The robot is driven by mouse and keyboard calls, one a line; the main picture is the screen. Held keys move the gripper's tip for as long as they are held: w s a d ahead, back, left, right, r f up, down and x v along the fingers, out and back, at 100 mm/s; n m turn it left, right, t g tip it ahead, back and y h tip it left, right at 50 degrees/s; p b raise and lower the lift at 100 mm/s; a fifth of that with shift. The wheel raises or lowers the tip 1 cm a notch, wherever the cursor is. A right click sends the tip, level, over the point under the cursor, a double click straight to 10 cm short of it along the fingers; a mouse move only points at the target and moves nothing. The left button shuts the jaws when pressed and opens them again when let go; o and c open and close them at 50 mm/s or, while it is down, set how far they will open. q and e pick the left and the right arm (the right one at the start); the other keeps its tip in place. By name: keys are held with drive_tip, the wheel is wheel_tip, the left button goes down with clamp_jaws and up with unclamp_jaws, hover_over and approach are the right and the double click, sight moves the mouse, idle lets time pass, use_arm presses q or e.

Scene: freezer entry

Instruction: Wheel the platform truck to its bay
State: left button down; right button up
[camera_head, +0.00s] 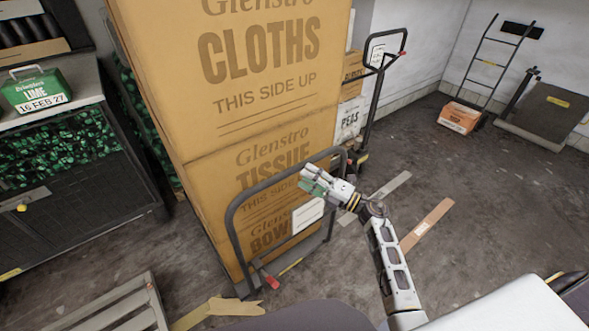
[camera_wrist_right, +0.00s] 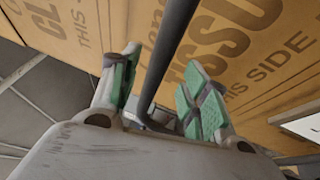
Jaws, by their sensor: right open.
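The platform truck's dark tubular handle (camera_head: 231,222) stands in front of a tall stack of brown cartons (camera_head: 262,110), which hides most of the deck. The cartons read CLOTHS, TISSUE and BOW. My right gripper (camera_head: 313,180) is at the upper right of the handle, with its green-padded fingers apart. In the right wrist view the handle's bar (camera_wrist_right: 168,55) runs between the two open fingers (camera_wrist_right: 160,88); I cannot tell whether either finger touches it. My left gripper is not in view. I cannot clearly make out which floor area is the bay.
A pallet jack (camera_head: 374,85) and smaller cartons (camera_head: 350,118) stand behind the stack. A dark cabinet (camera_head: 75,190) is close on the left. A slatted pallet (camera_head: 115,312) lies front left. Tape strips (camera_head: 427,225) mark the floor. A hand truck (camera_head: 488,65) and floor scale (camera_head: 545,112) are far right.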

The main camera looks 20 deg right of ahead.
sight(295, 170)
drive_tip(key=shift+p+x, duration=0.4)
drive_tip(key=shift+x, duration=2.4)
clamp_jaws()
